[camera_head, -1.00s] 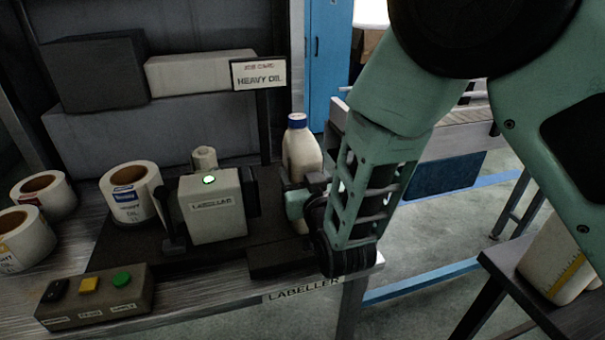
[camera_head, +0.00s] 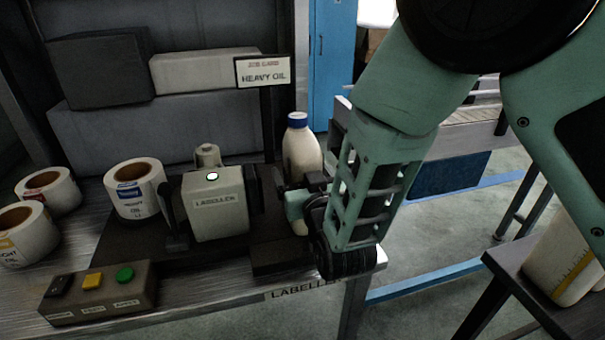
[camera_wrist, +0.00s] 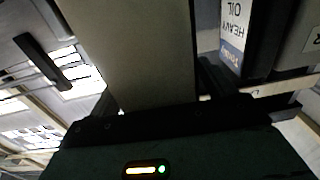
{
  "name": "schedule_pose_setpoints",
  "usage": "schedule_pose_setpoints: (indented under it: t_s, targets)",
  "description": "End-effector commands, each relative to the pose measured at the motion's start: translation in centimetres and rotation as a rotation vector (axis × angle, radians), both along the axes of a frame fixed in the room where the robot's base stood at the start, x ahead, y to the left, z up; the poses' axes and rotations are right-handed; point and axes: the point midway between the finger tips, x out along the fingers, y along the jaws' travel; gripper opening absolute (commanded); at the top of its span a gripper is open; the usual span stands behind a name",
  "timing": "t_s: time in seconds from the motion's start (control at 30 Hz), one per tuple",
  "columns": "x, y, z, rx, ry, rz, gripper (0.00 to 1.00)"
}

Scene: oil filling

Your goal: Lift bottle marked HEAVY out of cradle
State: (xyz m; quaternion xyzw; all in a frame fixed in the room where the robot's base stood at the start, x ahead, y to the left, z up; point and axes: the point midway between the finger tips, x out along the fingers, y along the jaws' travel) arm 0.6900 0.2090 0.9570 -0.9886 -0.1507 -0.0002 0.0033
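The white bottle (camera_head: 301,152) with a blue cap stands upright at the right end of the labeller (camera_head: 219,204). No marking shows on the bottle's visible side in the head view. My gripper (camera_head: 300,188) is at the bottle's body, its dark fingers around it, and appears shut on it. In the wrist view the pale bottle (camera_wrist: 130,45) fills the space ahead of the gripper (camera_wrist: 150,105). Beside it is a HEAVY OIL label (camera_wrist: 235,30) with a blue band; what it is stuck to is unclear.
A HEAVY OIL sign (camera_head: 262,71) stands behind the labeller. Label rolls (camera_head: 135,188) and a button box (camera_head: 97,291) are on the bench to the left. A side table (camera_head: 545,310) with a pale container (camera_head: 560,262) is at right. Open floor lies between.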

Motion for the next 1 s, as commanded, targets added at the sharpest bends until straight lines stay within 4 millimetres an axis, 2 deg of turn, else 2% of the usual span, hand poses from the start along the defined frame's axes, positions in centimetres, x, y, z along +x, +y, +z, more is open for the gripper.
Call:
schedule_pose_setpoints:
  t_s: [0.27,0.47,0.77,0.83,1.0]
  targets:
    - [-0.9,-0.2,-0.1,0.0,0.001,0.0,0.82]
    - [-4.4,-1.3,-0.2,-0.002,0.003,0.002,0.82]
    - [-11.3,-3.5,-0.3,-0.003,0.001,0.003,0.82]
    - [-11.6,-3.5,0.5,-0.005,0.005,0.0,0.82]
    - [-12.4,-3.8,0.5,-0.005,0.006,-0.003,0.82]
